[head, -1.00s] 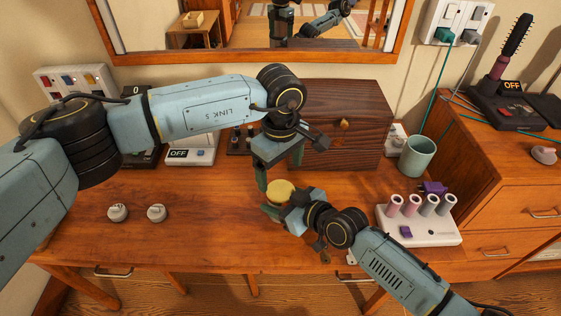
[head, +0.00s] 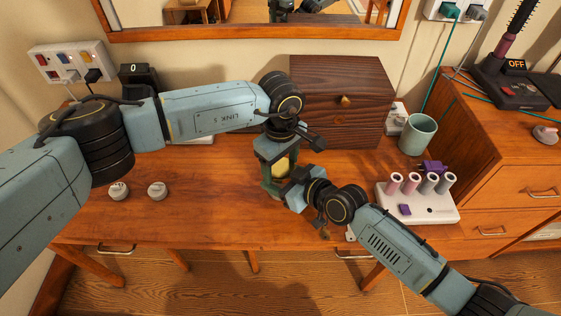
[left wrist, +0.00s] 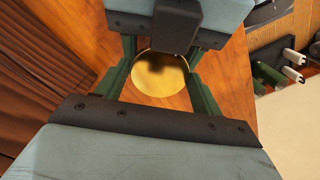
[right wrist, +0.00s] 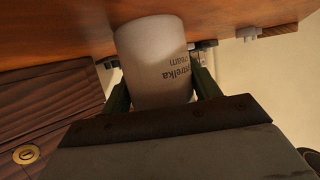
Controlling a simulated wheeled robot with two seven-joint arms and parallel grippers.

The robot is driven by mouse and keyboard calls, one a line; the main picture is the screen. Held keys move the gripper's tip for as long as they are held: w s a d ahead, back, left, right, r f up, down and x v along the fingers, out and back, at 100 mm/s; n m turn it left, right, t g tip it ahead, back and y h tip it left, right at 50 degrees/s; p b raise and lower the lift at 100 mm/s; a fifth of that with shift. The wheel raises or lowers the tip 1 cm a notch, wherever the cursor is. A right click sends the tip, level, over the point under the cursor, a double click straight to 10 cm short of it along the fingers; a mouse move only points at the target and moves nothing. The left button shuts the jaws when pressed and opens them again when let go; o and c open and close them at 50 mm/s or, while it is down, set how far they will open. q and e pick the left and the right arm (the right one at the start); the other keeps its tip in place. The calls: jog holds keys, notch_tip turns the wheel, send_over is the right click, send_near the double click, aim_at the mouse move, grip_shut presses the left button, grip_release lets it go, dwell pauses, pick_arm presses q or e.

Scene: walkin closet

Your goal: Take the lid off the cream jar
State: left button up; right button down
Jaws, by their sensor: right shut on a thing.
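The cream jar (right wrist: 160,60) is white with dark lettering in the right wrist view, where the picture is upside down. My right gripper (right wrist: 160,88) is shut on its body from the sides. The jar's round yellow lid (left wrist: 161,74) is on top; it also shows in the head view (head: 283,165). My left gripper (left wrist: 160,80) points down over the lid, one finger on each side, with small gaps visible in the left wrist view. It is open. In the head view the two grippers hide most of the jar.
A dark wooden box (head: 335,105) stands behind the grippers. A green cup (head: 417,134) and a white stand with rollers (head: 415,203) are to the right. Two small knobs (head: 118,191) (head: 157,191) lie at left. The table's front middle is clear.

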pick_arm(q)
jog(key=c, duration=0.3)
jog(key=n, duration=0.6)
jog(key=shift+s+n, duration=0.1)
jog(key=shift+n, duration=0.2)
pick_arm(e)
jog(key=shift+d, duration=0.1)
jog(key=shift+w, duration=0.1)
pick_arm(q)
jog(key=o, duration=1.1)
jog(key=shift+c, duration=0.2)
